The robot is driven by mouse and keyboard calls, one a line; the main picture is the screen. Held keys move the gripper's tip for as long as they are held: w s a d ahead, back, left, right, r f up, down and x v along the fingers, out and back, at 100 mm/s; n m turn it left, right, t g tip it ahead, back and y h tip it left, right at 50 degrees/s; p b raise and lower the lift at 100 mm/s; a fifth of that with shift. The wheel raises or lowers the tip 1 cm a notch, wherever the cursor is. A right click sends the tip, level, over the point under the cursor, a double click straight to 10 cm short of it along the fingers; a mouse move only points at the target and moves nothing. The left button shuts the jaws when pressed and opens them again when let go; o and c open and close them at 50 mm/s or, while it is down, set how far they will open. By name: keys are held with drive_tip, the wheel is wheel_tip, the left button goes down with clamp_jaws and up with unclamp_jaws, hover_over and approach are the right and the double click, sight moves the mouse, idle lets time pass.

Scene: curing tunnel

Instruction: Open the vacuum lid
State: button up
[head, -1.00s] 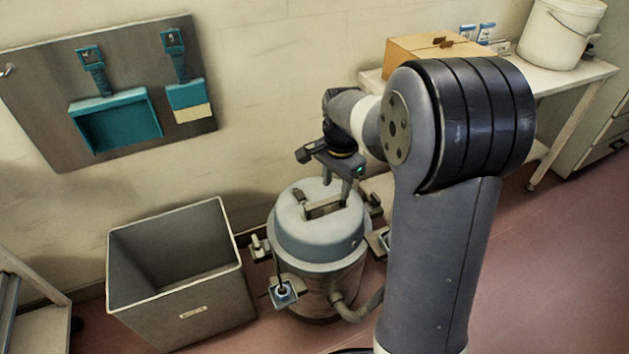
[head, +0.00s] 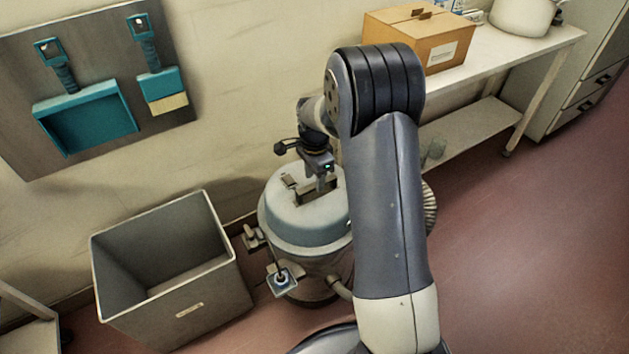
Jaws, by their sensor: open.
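The vacuum (head: 322,268) is a round grey canister on the floor, left of my arm. Its pale blue-grey domed lid (head: 290,221) sits on top and looks level. A raised handle (head: 306,196) with a dark recess is on top of the lid. My gripper (head: 322,182) is open and points down at the handle, with its fingers at or just above it. I cannot tell whether they touch it. A latch (head: 282,280) sticks out at the canister's front. My arm hides the lid's right side.
A grey open bin (head: 180,300) stands left of the vacuum. A hose curves at the canister's lower front. A white bench (head: 500,75) with a cardboard box (head: 408,28) and a white bucket (head: 522,14) stands behind right. The red floor (head: 520,260) at right is clear.

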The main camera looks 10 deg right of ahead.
drive_tip(key=shift+f, duration=0.55)
clamp_jaws()
